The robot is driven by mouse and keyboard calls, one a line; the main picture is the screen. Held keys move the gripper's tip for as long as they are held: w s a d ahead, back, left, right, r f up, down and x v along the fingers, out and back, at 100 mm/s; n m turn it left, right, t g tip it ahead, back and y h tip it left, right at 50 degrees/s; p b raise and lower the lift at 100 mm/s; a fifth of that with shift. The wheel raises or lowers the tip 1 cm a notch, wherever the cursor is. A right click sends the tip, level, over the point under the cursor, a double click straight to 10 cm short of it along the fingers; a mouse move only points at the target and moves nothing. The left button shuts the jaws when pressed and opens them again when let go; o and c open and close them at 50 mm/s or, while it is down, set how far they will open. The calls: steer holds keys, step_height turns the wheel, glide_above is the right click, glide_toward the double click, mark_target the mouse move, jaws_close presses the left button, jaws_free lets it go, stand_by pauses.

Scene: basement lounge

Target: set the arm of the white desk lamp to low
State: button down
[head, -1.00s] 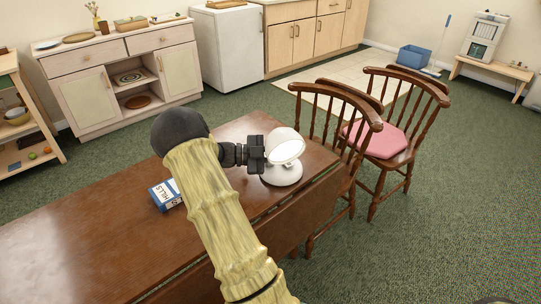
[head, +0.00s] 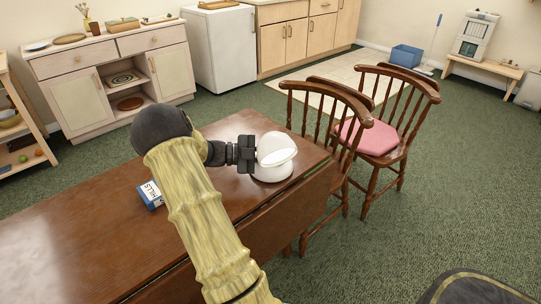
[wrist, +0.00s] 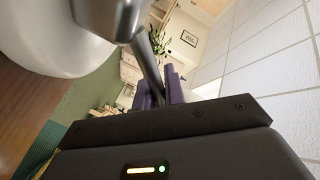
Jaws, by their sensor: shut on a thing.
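The white desk lamp (head: 277,150) stands near the right end of the brown wooden table (head: 100,227). Its round head sits low, close over its white base (head: 272,173). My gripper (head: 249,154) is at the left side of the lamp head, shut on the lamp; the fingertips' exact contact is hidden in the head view.
A blue and white box (head: 150,194) lies on the table left of my arm. Two wooden chairs (head: 335,110) stand beyond the table's right end, one with a pink cushion (head: 372,137). A dark rounded object (head: 472,289) shows at bottom right.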

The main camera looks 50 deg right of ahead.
steer(key=c, duration=1.5)
jaws_free()
steer(key=p+v, duration=0.1)
steer(key=v, duration=1.6)
steer(key=shift+w+a+f+p, duration=0.1)
steer(key=shift+a+p, duration=0.05)
steer(key=shift+p, duration=0.2)
